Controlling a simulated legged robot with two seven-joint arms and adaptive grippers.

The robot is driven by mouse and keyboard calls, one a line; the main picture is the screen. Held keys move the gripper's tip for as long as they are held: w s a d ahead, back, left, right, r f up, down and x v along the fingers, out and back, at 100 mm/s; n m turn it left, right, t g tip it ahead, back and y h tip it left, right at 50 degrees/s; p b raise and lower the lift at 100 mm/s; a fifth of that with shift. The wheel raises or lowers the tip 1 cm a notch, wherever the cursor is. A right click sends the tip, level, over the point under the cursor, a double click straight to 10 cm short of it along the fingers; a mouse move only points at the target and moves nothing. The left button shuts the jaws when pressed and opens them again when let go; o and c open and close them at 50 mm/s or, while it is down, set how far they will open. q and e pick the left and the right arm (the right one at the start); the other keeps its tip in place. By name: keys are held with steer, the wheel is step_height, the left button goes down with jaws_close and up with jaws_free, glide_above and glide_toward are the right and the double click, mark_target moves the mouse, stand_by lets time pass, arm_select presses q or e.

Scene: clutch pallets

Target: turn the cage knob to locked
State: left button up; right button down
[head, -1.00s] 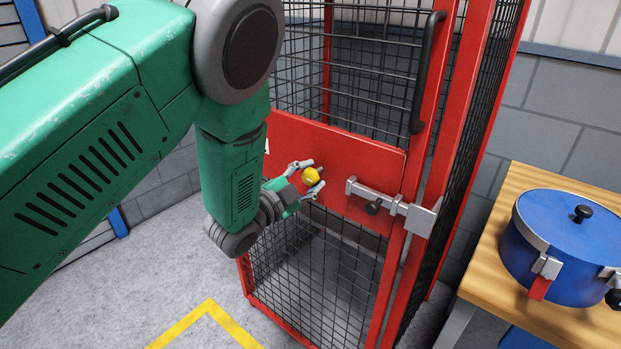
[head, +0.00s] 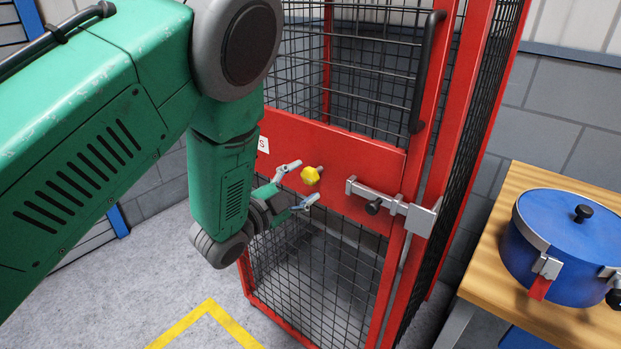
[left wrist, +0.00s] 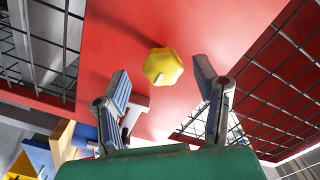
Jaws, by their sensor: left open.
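The yellow lobed cage knob (head: 311,175) sits on the red panel (head: 360,165) of the cage door. It also shows in the left wrist view (left wrist: 163,67), with a pale mark on its lower edge. My left gripper (head: 298,183) is open just in front of the knob, its fingers apart and holding nothing. In the left wrist view (left wrist: 163,95) the knob lies beyond and between the fingertips, apart from both. A metal slide bolt with a black knob (head: 373,207) is on the door, right of the yellow knob. My right gripper is out of view.
The cage has red posts, black mesh and a black door handle (head: 425,72). A wooden table (head: 500,240) at the right bears a blue lidded pot (head: 560,245). Yellow floor tape (head: 210,312) lies at the front. The floor left of the cage is clear.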

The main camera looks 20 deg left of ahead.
arm_select(q)
steer(key=v, duration=0.9)
steer(key=shift+f, duration=0.1)
